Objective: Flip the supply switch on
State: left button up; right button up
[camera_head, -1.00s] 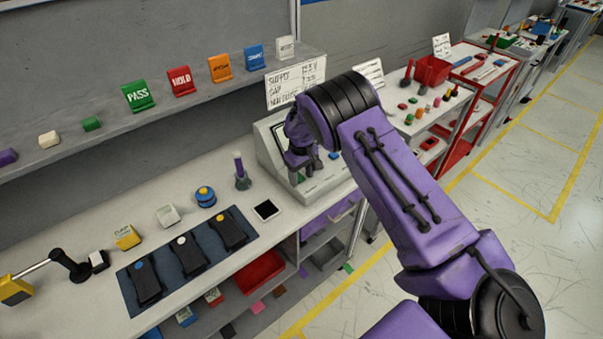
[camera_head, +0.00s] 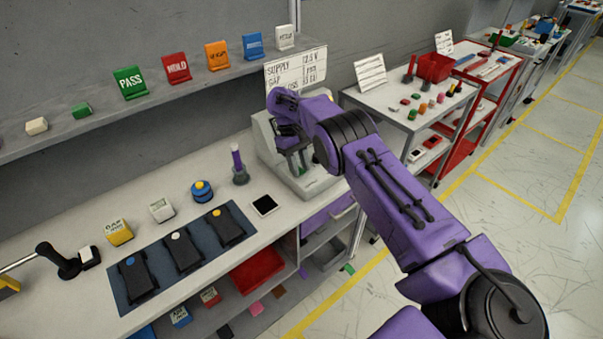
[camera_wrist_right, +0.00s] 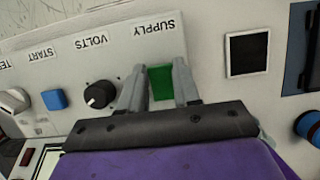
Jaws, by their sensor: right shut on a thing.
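The tester (camera_head: 265,138) is a pale grey box with a sloped front at the back right of the bench. My right gripper (camera_head: 298,166) is over its front panel. In the right wrist view the panel is upside down, and the green supply switch (camera_wrist_right: 160,82) sits by the label SUPPLY. The gripper's two grey fingers (camera_wrist_right: 161,88) stand on either side of the switch, shut on it. The switch's lower part is hidden by the gripper body, and I cannot tell its on or off position. My left gripper is out of view.
A blue mat (camera_head: 205,252) holds three black modules.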

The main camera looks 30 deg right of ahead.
jog(key=shift+a+f, duration=0.1)
jog(key=shift+f, duration=0.2)
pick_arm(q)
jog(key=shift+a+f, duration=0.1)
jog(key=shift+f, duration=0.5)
pick_arm(e)
jog(key=shift+r, duration=0.25)
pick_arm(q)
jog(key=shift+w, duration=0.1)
pick_arm(e)
jog(key=o, duration=1.1)
jog(key=shift+w, duration=0.1)
jog(key=shift+c, duration=0.2)
